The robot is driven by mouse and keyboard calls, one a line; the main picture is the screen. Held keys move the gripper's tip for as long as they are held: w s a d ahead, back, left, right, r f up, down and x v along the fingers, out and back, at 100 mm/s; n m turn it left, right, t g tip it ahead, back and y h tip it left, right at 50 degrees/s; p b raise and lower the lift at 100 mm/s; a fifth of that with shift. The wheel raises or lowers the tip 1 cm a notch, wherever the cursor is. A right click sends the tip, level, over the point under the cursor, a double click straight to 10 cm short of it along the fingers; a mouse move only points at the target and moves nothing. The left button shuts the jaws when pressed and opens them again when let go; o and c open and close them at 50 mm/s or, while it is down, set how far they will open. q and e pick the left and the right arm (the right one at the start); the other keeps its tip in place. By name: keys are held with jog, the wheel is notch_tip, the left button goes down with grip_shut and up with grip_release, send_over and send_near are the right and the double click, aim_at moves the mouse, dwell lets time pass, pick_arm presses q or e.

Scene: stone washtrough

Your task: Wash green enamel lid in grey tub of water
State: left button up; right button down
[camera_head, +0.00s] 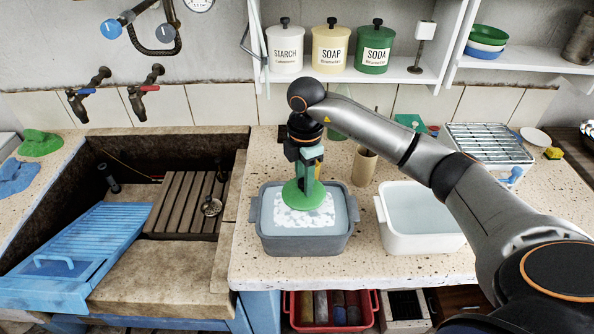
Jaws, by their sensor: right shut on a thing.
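The green enamel lid (302,198) is in the grey tub (305,245), lying low over the white suds on the water. Whether it touches the water is hard to tell. My right gripper (304,178) points down over the tub and is shut on the lid, with the gripper's lower parts partly hiding it. The grey tub stands on the speckled stone counter and holds water with white foam (300,221). My left gripper is not in view.
A white tub (420,243) stands just right of the grey one, under my right arm. A beige cup (364,167) stands behind them. A wire rack (490,143) is at the back right. The stone sink (180,250) with a blue washboard (75,248) lies left. Shelves with canisters (329,47) hang behind.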

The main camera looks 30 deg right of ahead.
jog(key=shift+s+f+b, duration=0.2)
jog(key=shift+f+b, duration=0.1)
jog(key=shift+f, duration=0.1)
jog(key=shift+f+b, duration=4.75)
jog(key=shift+f, duration=2)
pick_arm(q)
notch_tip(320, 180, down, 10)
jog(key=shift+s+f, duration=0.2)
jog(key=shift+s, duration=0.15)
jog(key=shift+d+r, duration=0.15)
pick_arm(e)
jog(key=shift+r, duration=0.1)
